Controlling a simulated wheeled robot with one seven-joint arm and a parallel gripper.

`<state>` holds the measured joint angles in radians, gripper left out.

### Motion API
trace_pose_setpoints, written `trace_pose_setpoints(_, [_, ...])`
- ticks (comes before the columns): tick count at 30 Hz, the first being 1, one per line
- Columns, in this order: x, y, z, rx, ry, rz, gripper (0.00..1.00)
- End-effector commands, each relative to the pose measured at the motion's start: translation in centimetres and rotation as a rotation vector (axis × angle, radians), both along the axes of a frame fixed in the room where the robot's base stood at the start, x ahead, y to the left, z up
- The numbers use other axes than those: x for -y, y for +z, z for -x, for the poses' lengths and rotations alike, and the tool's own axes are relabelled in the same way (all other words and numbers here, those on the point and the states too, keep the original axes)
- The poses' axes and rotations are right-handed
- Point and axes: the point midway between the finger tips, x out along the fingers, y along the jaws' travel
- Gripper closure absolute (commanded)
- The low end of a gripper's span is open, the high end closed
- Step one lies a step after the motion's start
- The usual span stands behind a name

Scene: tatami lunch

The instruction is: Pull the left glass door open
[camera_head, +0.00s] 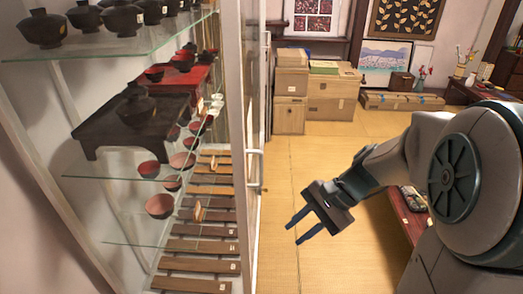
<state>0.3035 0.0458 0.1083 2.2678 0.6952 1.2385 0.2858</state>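A glass cabinet with glass shelves (110,48) fills the left side of the view. A pale door frame (249,95) stands upright at its right edge, with a slim vertical handle (260,170) at mid height. The frame is seen nearly edge-on, so I cannot tell how far the door stands open. My gripper (294,234) is to the right of the handle and lower in the picture. Its two dark blue fingers are apart with nothing between them, and they appear clear of the handle and frame.
The shelves hold dark lidded bowls (40,28), a small black table (115,120), red bowls (159,206) and wooden slats (195,246). Cardboard boxes (332,98) stand at the back. A low reddish table (408,215) is partly behind my arm. Tatami floor (310,165) is clear between.

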Motion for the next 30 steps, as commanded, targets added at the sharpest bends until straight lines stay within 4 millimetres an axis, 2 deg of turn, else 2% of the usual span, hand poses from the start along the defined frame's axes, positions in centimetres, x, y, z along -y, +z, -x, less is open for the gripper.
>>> trace_pose_setpoints(5, [-0.2, 0.5, -5.3, -0.215, -0.254, -0.304, 0.74])
trace_pose_setpoints(9, [1.0, 1.0, -9.5, -0.344, -0.421, -0.535, 0.74])
trace_pose_setpoints(13, [2.7, 1.3, -12.6, -0.423, -0.530, -0.708, 0.74])
trace_pose_setpoints(18, [4.2, 1.5, -14.6, -0.472, -0.600, -0.832, 0.74])
trace_pose_setpoints(21, [4.1, 1.6, -15.1, -0.481, -0.612, -0.855, 0.74])
trace_pose_setpoints(26, [2.1, 1.7, -15.5, -0.483, -0.610, -0.856, 0.74])
trace_pose_setpoints(30, [-0.8, 1.7, -16.1, -0.484, -0.608, -0.854, 0.74])
